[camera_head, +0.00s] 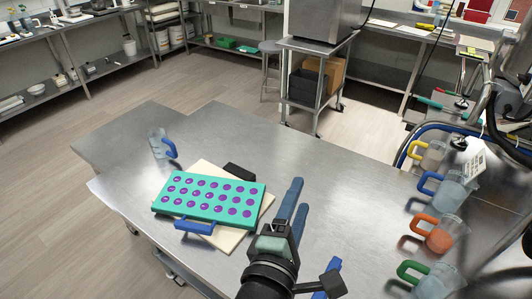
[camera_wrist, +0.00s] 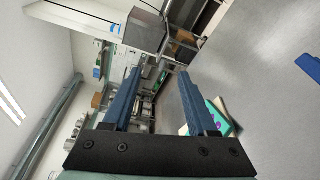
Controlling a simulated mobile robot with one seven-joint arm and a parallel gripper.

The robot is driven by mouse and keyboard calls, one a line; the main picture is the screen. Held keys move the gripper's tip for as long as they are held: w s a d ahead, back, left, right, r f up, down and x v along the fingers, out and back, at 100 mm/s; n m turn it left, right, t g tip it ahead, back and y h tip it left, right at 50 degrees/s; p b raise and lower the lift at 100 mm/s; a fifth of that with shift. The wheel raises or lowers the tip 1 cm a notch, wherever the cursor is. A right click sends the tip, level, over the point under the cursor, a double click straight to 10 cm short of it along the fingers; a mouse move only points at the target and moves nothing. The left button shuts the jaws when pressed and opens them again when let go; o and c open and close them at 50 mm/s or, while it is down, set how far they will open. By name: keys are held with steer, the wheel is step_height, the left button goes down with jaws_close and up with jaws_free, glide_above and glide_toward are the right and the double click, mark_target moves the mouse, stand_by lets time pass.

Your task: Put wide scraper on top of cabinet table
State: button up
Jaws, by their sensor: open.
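My gripper (camera_head: 299,193) is open and empty above the steel table (camera_head: 330,165); its two blue fingers also show in the wrist view (camera_wrist: 159,74). A blue bar-like piece (camera_head: 195,228) lies at the front edge of the teal mold. Another blue piece (camera_head: 335,266) lies near my arm and is partly hidden by it. A blue piece also shows at the right edge of the wrist view (camera_wrist: 311,66). I cannot tell which blue piece is the wide scraper, or which surface is the cabinet table.
A teal mold (camera_head: 172,210) with purple cavities rests on a pale board (camera_head: 264,206). A black block (camera_head: 238,171) lies behind it. A blue-handled pitcher (camera_head: 157,144) stands left. Several colour-handled pitchers (camera_head: 440,236) line the right. The table's middle is clear.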

steer(key=a+r+m+t+y, duration=0.25)
steer(key=r+m+t, duration=0.6)
steer(key=r, duration=1.65)
steer(key=s+a+r+m+t+y, duration=0.1)
steer(key=s+r+m, duration=0.3)
steer(key=r, duration=0.3)
steer(key=s+a+r+m+t+y, duration=0.2)
steer(key=s+r+m, duration=0.2)
steer(key=r, duration=0.4)
steer(key=shift+r+m, duration=0.3)
steer(key=shift+m, duration=0.05)
steer(key=shift+a+y, duration=0.1)
steer(key=shift+y, duration=0.15)
